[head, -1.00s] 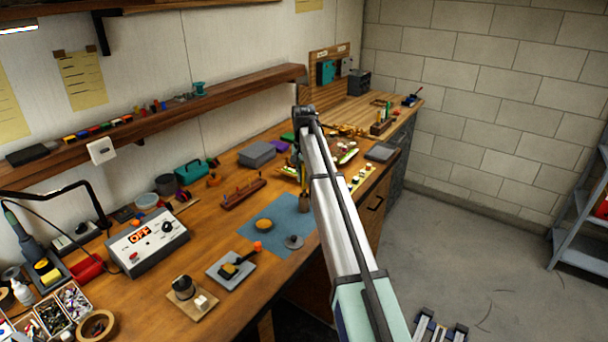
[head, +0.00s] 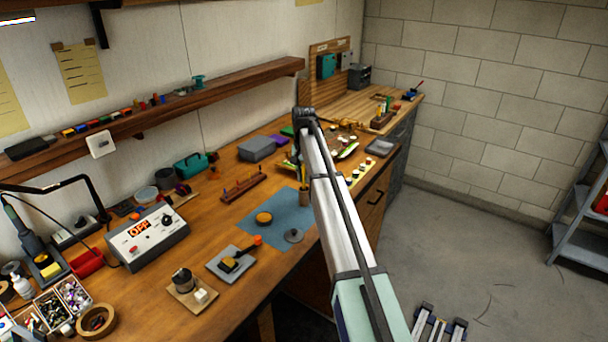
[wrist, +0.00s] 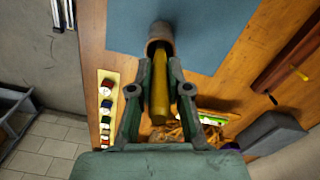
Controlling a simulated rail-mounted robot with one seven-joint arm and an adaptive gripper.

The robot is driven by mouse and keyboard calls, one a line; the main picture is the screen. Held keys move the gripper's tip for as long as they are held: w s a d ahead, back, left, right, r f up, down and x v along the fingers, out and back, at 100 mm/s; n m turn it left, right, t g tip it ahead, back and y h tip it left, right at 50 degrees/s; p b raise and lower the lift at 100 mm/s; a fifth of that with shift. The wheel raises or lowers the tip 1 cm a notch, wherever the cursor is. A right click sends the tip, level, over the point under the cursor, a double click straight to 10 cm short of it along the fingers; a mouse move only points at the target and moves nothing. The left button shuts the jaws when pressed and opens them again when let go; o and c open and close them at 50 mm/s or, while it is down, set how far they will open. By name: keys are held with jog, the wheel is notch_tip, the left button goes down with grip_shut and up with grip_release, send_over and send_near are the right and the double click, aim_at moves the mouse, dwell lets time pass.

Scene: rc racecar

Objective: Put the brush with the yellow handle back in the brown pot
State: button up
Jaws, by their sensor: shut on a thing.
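The brush with the yellow handle (wrist: 160,90) is between the fingers of my gripper (wrist: 160,68), which is shut on it. In the wrist view its far end meets the mouth of the brown pot (wrist: 160,33) and seems to reach inside; how deep is hidden. In the head view the yellow handle (head: 303,174) stands roughly upright over the brown pot (head: 304,197), partly hidden by my arm. The pot stands at the edge of a blue mat (head: 271,208). My fingertips in the head view are mostly hidden behind the arm.
A wooden rack (head: 243,189) with upright tools stands left of the pot. A grey box (head: 256,149) is behind it. A round tan lid (head: 264,218) and a grey disc (head: 294,235) lie on the mat. A strip of paint pots (wrist: 106,105) lies nearby.

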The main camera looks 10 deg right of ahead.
jog(key=shift+f, duration=1.15)
jog(key=o, duration=1.2)
jog(key=shift+r+p, duration=2)
jog(key=shift+r, duration=2.5)
